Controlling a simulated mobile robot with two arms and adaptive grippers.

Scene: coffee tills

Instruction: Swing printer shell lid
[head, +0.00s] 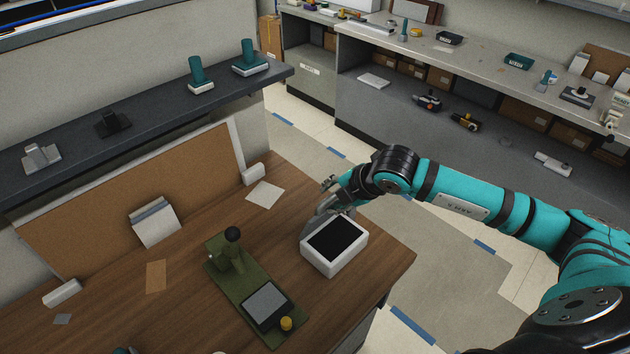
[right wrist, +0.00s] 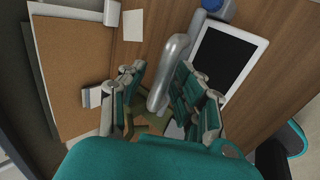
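The printer shell (head: 318,262) is a white box with a dark top panel, near the right edge of the wooden table. It also shows in the right wrist view (right wrist: 252,48), where a curved grey bar (right wrist: 178,50) runs along its side. I cannot tell whether this bar belongs to the lid. My right gripper (head: 326,206) is just behind the box, partly hidden in the head view. In the right wrist view, its fingers (right wrist: 162,100) stand apart, with the bar passing between them; I cannot tell whether they touch it. My left gripper is not clearly in view.
A green base (head: 228,277) with a black-knobbed stand, a grey panel and a yellow knob lies left of the box. A white card (head: 265,195) lies behind it. A cork board (head: 130,205) stands at the table's back. The right table edge is close to the box.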

